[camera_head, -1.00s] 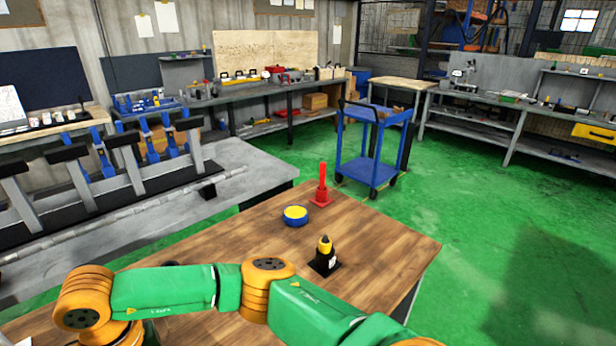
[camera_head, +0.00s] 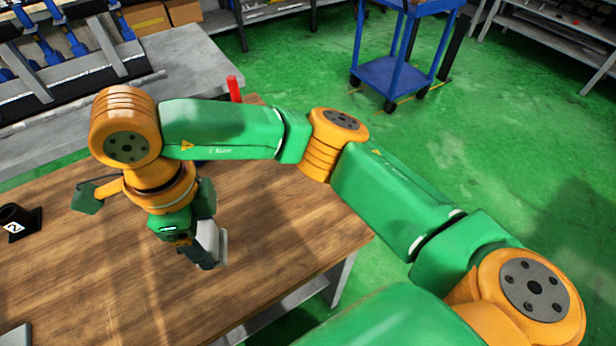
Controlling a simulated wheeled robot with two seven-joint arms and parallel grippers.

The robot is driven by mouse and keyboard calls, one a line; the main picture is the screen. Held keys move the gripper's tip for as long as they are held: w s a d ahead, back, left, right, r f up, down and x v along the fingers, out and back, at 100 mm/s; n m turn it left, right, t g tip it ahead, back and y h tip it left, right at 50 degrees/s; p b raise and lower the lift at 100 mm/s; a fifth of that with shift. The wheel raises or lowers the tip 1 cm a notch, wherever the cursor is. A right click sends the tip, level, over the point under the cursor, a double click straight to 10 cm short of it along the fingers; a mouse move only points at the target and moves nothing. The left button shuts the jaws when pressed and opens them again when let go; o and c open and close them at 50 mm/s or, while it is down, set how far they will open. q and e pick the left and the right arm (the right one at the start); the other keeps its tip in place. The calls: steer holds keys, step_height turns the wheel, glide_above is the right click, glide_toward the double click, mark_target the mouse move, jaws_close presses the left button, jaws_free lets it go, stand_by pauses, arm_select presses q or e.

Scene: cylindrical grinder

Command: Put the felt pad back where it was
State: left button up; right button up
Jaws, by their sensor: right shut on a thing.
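My right gripper (camera_head: 207,250) points down over the right part of the wooden table. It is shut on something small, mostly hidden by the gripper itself. A light grey finger face and a dark rounded end show there, and I cannot tell whether the held thing is the felt pad. No felt pad can be made out clearly elsewhere. My left gripper is not in view.
A black holder (camera_head: 20,222) with a white label stands on the wooden table (camera_head: 290,290) at the left. A red post (camera_head: 234,88) shows behind my right arm. A blue cart (camera_head: 400,77) stands beyond on the green floor. The table's right front area is clear.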

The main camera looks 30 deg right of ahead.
steer(key=w+d+f+p, duration=0.1)
steer(key=w+d+f, duration=0.1)
steer(key=d+f, duration=0.1)
steer(key=w+d+f+p, duration=0.2)
steer(key=d+f, duration=0.2)
steer(key=f, duration=0.1)
steer(key=w+d+f+p, duration=0.2)
steer(key=d+f, duration=0.1)
steer(key=f, duration=0.1)
steer(key=shift+d+f, duration=0.35)
steer(key=shift+d, duration=0.05)
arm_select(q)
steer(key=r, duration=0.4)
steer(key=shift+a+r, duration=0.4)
arm_select(e)
steer(key=shift+w+f, duration=0.1)
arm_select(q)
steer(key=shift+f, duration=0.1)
arm_select(e)
steer(key=shift+f, duration=0.1)
